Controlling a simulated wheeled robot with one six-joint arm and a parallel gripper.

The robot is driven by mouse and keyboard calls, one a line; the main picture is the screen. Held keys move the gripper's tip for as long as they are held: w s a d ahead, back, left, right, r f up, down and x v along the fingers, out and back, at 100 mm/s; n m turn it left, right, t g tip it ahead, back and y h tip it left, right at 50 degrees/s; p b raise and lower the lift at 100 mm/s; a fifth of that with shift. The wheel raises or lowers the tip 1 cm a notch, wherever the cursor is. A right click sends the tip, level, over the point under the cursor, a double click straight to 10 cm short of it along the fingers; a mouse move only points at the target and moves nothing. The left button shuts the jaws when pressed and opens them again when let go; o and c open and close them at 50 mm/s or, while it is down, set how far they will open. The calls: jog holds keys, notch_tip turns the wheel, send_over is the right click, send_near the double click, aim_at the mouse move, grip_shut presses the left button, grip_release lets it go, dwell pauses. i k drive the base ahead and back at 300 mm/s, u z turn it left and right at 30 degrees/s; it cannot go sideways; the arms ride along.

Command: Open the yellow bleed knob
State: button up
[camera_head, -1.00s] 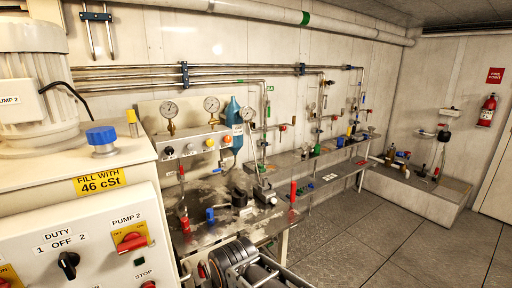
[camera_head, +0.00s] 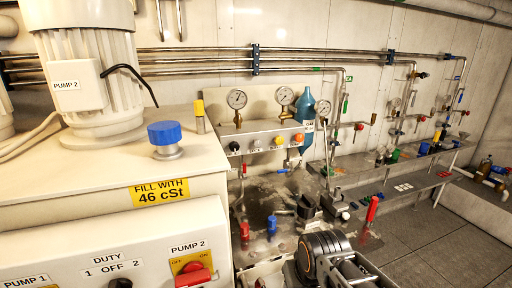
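A small yellow knob (camera_head: 279,141) sits on the front of the grey gauge panel (camera_head: 262,134), in a row between a pale knob and an orange-red knob. It is small in the picture, so how far it is turned cannot be told. A yellow-capped upright fitting (camera_head: 199,109) stands on the cream tank top at the left. No label naming a bleed knob is readable on either. My gripper is not in view, and nothing is seen touching the yellow knob.
The cream cabinet (camera_head: 185,225) with a blue cap (camera_head: 166,135) fills the lower left. A red upright handle (camera_head: 372,208) rises from the bench. Open floor (camera_head: 440,255) lies at the right.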

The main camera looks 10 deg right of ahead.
aim_at(278, 140)
jog(key=k, duration=1.25)
jog(key=z, duration=0.9)
jog(key=i, duration=1.5)
jog(key=u, duration=0.85)
jog(key=i, duration=0.4)
jog(key=u, duration=0.35)
